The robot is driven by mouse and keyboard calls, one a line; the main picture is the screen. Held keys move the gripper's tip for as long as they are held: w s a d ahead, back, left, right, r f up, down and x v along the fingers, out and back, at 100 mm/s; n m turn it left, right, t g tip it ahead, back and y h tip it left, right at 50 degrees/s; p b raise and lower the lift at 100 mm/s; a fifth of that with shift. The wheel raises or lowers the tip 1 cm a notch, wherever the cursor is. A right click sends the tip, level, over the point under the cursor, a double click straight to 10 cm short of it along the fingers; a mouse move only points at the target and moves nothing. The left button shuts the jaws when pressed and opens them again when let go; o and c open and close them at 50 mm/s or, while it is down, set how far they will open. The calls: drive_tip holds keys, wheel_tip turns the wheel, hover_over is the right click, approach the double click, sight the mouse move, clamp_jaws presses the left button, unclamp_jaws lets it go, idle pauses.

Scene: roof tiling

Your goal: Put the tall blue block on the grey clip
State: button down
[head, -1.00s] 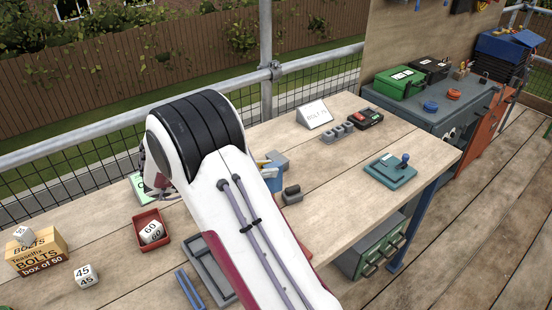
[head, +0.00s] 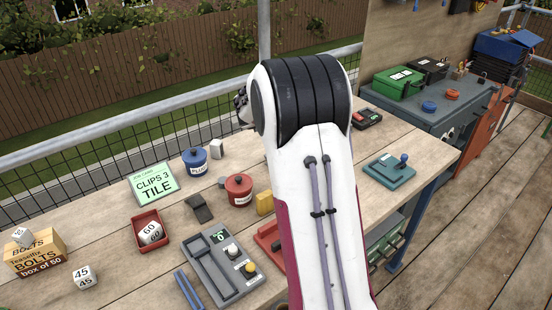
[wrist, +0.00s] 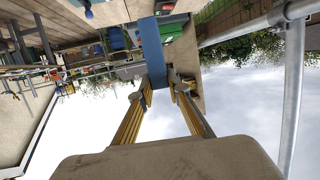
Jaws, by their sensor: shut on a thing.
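A tall blue block (wrist: 151,42) stands out between the fingertips of my gripper (wrist: 159,84) in the wrist view. The yellow-sided fingers are shut on its near end. In the head view my raised arm hides both the gripper and the block. A dark grey piece (head: 199,208) lies on the bench left of my arm. A small grey piece (head: 225,182) lies between the blue and red pots. I cannot tell whether either is the grey clip; the spot where another grey piece lay earlier is behind my arm.
The blue pot (head: 195,160), red pot (head: 239,188), green "CLIPS 3 TILE" card (head: 153,184), red tray (head: 150,231) and grey control box (head: 222,268) crowd the left bench. A teal plate with a blue knob (head: 389,171) sits at right. The rail runs behind.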

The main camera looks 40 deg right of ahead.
drive_tip(key=shift+w+d+r+n+t+y, duration=1.1)
drive_tip(key=shift+w+d+n+t+y, duration=0.5)
drive_tip(key=shift+w+n+t, duration=1.5)
drive_tip(key=w+a+f+n+t+y, duration=0.4)
drive_tip(key=a+f+n+y, duration=0.1)
drive_tip(key=a+f, duration=0.4)
drive_tip(key=shift+w+f+t+y, duration=0.3)
drive_tip(key=shift+y, duration=0.1)
drive_tip(key=shift+a, duration=0.1)
wheel_tip(320, 180, down, 6)
drive_tip(key=shift+f, duration=0.15)
drive_tip(key=shift+f, duration=1.85)
